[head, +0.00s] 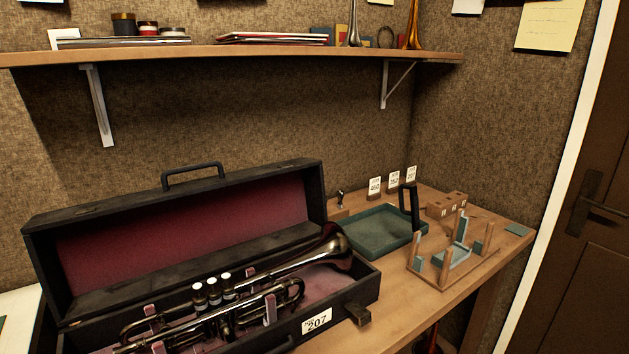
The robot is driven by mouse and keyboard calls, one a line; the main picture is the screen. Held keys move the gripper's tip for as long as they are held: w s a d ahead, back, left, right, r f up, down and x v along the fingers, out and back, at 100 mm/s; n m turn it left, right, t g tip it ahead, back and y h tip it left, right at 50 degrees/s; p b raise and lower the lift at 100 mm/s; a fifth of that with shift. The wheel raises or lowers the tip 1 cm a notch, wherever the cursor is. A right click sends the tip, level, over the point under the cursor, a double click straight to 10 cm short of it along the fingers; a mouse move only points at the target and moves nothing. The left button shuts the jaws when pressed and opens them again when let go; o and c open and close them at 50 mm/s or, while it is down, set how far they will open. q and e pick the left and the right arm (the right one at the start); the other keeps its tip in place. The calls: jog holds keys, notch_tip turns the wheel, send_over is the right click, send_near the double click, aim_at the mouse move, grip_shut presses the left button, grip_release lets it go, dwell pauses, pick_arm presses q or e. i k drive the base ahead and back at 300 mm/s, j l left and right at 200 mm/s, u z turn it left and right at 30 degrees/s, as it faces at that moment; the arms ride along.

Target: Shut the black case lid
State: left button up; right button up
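The black case (362,290) stands on the wooden bench with its lid (190,181) raised and leaning back toward the wall. The lid has a dark red lining (185,225) and a black handle (193,171) on its upper edge. A dark metal trumpet (300,262) lies in the case, its bell toward the right end. A white tag reading 207 (317,321) is on the case's front. Neither of my grippers is in view.
A green-lined tray (378,230) and a wooden stand with padded posts (455,258) are right of the case. Numbered cards (393,178) stand behind the tray. A shelf (240,51) runs above the lid. A dark door (585,230) is at the far right.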

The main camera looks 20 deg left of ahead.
aim_at(89, 259)
jog(key=u, duration=1.25)
